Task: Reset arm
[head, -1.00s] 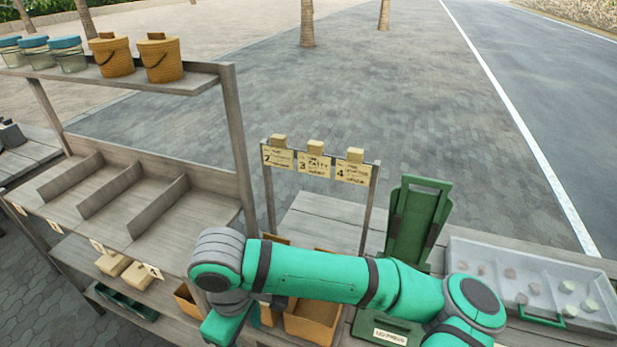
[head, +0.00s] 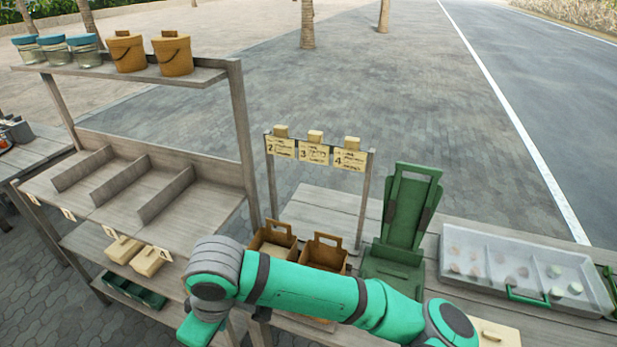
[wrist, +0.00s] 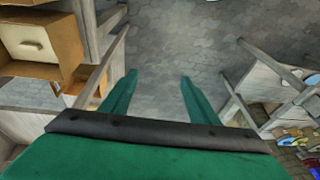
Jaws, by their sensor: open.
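My gripper (wrist: 158,88) shows in the wrist view with its two green fingers apart and nothing between them, above grey paving. In the head view my green arm spans the lower middle, and its wrist end hangs in front of the wooden shelf unit (head: 172,210). The fingertips are not visible in the head view. My gripper touches nothing that I can see.
Brown boxes (head: 324,252), a green stand (head: 405,215) and a clear tray (head: 525,268) stand on the table at right. Numbered signs (head: 314,153) rise behind. Orange buckets (head: 173,55) and blue-lidded jars (head: 55,50) stand on the top shelf. Open paving lies beyond.

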